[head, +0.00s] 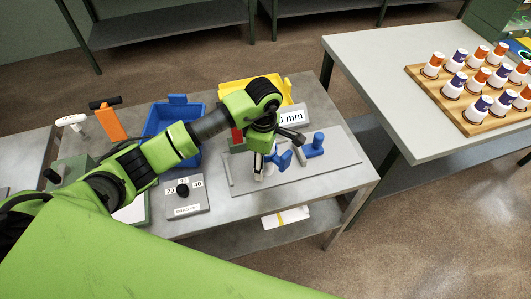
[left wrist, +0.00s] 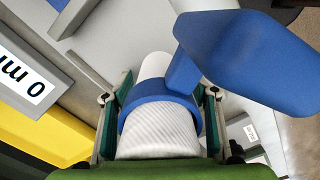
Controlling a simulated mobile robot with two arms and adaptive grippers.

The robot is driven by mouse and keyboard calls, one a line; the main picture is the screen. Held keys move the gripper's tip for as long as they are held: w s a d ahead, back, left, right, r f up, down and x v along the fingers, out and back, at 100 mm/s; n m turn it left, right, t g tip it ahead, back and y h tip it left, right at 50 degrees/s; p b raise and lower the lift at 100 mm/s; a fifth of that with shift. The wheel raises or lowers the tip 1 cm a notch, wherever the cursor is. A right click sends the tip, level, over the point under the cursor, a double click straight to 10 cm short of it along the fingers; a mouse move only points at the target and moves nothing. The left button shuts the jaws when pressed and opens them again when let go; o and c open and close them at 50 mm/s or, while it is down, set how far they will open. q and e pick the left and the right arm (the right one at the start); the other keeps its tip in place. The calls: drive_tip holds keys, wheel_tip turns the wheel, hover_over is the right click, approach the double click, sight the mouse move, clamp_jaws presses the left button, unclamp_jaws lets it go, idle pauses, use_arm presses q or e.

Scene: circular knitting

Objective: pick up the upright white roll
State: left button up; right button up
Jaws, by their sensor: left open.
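The white roll (left wrist: 158,138) stands between the fingers in the left wrist view, ribbed near the camera and smooth beyond. A blue ring (left wrist: 160,100) with a blue paddle (left wrist: 250,60) surrounds it. My left gripper (left wrist: 162,105) is open, with one finger on each side of the ring and roll. Whether either finger touches them cannot be told. In the head view my left gripper (head: 266,165) points down over the grey plate, beside a blue part (head: 284,160), and mostly hides the roll. My right gripper is not in view.
A blue post (head: 315,145) stands right of the gripper on the grey plate (head: 335,168). A "0 mm" sign (head: 291,117), a yellow bin (head: 235,88) and a blue bin (head: 160,120) are behind. A dial box (head: 186,196) is left. The other table (head: 390,100) holds a board of cups.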

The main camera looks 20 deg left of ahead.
use_arm(q)
drive_tip(key=c, duration=1.2)
drive_tip(key=shift+o, duration=0.2)
